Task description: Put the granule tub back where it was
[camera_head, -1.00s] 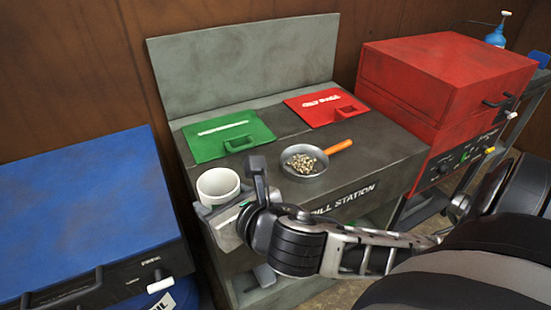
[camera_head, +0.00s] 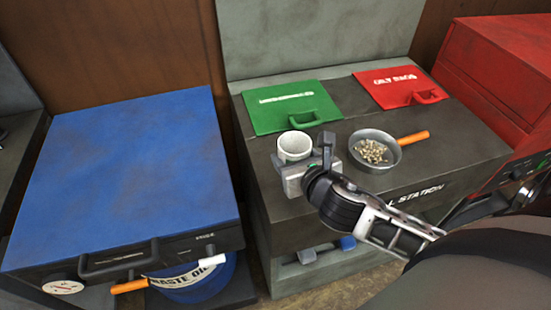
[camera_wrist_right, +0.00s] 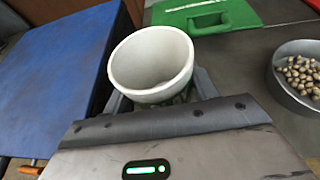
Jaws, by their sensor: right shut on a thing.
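The granule tub (camera_head: 294,145) is a small white round cup. My right gripper (camera_head: 296,170) is shut on it, upright in the head view, over the left front part of the grey spill station top (camera_head: 330,135). I cannot tell whether it touches the top. In the right wrist view the tub (camera_wrist_right: 150,62) tilts in the picture, and its visible inside looks empty. The jaws are mostly hidden below it. A grey pan (camera_head: 374,160) with an orange handle holds pale granules, to the right of the tub. My left gripper is not in view.
A green lid (camera_head: 275,110) lies behind the tub and a red lid (camera_head: 385,90) at the back right. A blue cabinet (camera_head: 130,170) stands left, across a gap, with a blue waste oil container (camera_head: 195,283) below. A red cabinet (camera_head: 500,65) stands right.

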